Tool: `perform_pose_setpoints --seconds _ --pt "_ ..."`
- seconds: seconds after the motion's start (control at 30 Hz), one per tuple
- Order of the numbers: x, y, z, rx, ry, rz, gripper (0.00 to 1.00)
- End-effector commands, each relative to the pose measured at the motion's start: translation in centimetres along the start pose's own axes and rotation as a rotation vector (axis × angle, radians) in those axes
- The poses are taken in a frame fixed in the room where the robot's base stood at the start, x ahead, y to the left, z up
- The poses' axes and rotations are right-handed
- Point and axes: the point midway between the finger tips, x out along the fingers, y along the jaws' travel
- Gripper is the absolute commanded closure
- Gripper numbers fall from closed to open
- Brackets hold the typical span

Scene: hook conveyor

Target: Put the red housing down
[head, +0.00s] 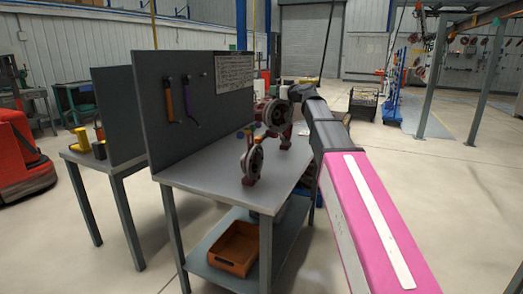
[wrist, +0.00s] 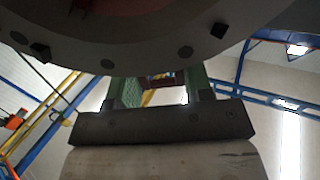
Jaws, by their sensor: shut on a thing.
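My gripper (wrist: 160,88) is shut on the red housing, whose broad grey, bolted round face (wrist: 150,38) fills the top of the wrist view. Its green finger pads show below that face. In the head view the held red housing (head: 273,116) is at the end of my arm, over the far part of the workbench (head: 215,183). Whether it touches the bench top cannot be told. A second red housing with a grey round face (head: 252,164) stands upright on the bench, nearer and slightly left. My gripper's fingers are hidden in the head view.
A grey back panel (head: 205,98) with hanging tools lines the bench's left side. An orange bin (head: 235,248) sits on the lower shelf. The near part of the bench top is clear. A second table with yellow parts (head: 82,138) is at left.

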Motion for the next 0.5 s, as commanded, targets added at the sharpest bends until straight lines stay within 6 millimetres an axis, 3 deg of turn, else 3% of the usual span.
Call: perform_pose_setpoints --seconds 0.5 --pt "0.9 -1.8 3.4 0.001 0.005 -0.086 1.00"
